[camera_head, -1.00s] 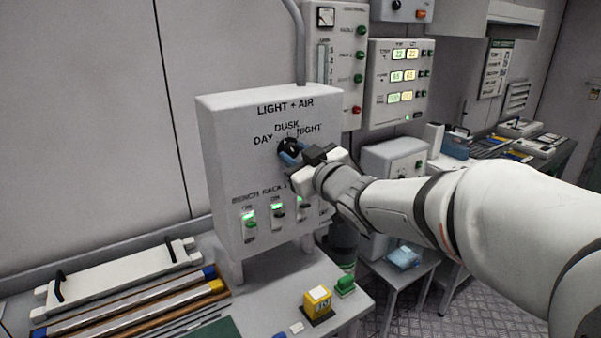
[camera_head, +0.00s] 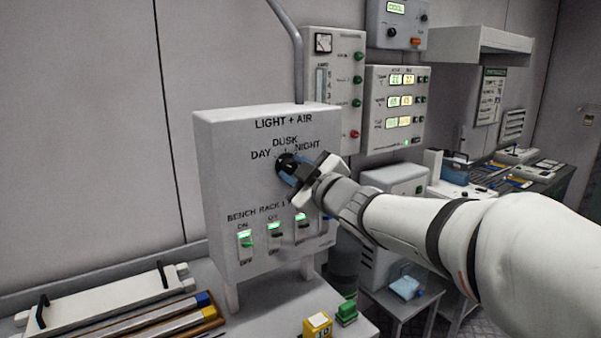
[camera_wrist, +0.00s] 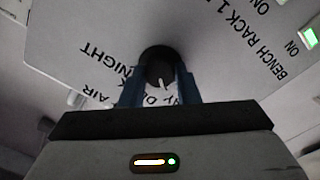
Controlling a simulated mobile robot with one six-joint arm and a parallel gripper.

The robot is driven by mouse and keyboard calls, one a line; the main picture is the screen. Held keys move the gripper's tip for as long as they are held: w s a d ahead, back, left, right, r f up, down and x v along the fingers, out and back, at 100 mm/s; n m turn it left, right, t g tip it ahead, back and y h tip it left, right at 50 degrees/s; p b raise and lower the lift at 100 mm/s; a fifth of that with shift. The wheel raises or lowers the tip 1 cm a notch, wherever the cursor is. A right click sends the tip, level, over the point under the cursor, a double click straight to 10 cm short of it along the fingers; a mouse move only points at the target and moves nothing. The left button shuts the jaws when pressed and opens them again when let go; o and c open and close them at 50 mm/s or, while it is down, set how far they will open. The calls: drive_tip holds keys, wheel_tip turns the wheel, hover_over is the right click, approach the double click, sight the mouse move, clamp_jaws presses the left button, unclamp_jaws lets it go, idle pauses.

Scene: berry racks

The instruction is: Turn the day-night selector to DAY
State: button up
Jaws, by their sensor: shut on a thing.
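The day-night selector is a round black knob (camera_head: 286,163) on the front of the grey LIGHT + AIR box (camera_head: 215,170), below the words DAY, DUSK and NIGHT. My gripper (camera_head: 292,170) is shut on this knob, its blue fingers on either side. In the wrist view the knob (camera_wrist: 160,66) sits between the two fingers (camera_wrist: 160,90). A short white mark on the knob points down toward partly hidden lettering around DUSK and DAY. I cannot tell exactly which word it points at. NIGHT reads upside down at left there.
Below the knob, a row of bench rack switches (camera_head: 246,240) has green-lit indicators; my wrist is close to the right ones. Other control panels (camera_head: 395,108) hang behind, to the right.

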drive_tip(key=shift+r, duration=0.1)
drive_tip(key=o, duration=1)
drive_tip(key=shift+w, duration=0.15)
drive_tip(key=shift+c, duration=0.2)
drive_tip(key=v, duration=0.8)
